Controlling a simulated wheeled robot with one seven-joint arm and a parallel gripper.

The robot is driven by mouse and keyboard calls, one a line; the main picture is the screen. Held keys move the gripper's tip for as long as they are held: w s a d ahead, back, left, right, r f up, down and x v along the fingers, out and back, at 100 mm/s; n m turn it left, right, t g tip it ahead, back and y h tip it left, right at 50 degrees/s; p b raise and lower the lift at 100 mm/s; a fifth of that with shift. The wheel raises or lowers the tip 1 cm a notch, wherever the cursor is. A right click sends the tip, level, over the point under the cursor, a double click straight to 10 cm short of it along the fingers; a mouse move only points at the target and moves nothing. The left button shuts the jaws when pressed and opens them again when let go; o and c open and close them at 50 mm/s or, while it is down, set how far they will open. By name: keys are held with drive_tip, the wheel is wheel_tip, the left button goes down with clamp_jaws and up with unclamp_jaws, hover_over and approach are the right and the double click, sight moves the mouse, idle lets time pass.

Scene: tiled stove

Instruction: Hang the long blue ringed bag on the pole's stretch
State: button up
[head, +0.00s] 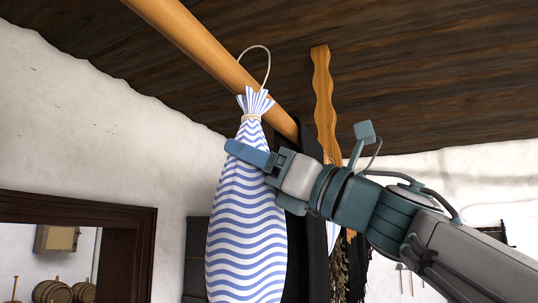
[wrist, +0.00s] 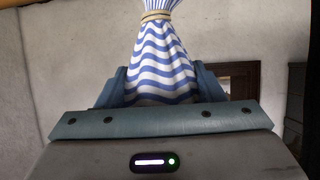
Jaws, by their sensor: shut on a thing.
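The long blue-and-white wavy-striped bag (head: 245,235) hangs upright in the head view, gathered at a tied neck with a thin wire ring (head: 268,62) above it. My gripper (head: 250,155) is shut on the bag's upper body, below the neck. The wooden pole (head: 195,42) slants down from the upper left to behind the bag's top. The ring rises beside and across the pole in the picture; I cannot tell whether it goes over the pole. The wrist view shows the bag (wrist: 160,60) between the fingers, with its tied neck at the top; the ring is out of that view.
A wavy wooden hanger post (head: 325,95) comes down from the dark plank ceiling (head: 420,60) at the pole's right. Dark cloth (head: 305,190) and other hanging things are close behind the bag. A dark-framed opening (head: 130,225) is at lower left.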

drive_tip(key=shift+w+a+r, duration=0.1)
drive_tip(key=shift+w+a, duration=0.15)
drive_tip(key=shift+a, duration=0.4)
drive_tip(key=shift+w+a+r, duration=0.1)
drive_tip(key=shift+w+a, duration=0.1)
drive_tip(key=shift+a, duration=0.4)
drive_tip(key=shift+f+b, duration=1.35)
drive_tip(key=shift+f, duration=0.2)
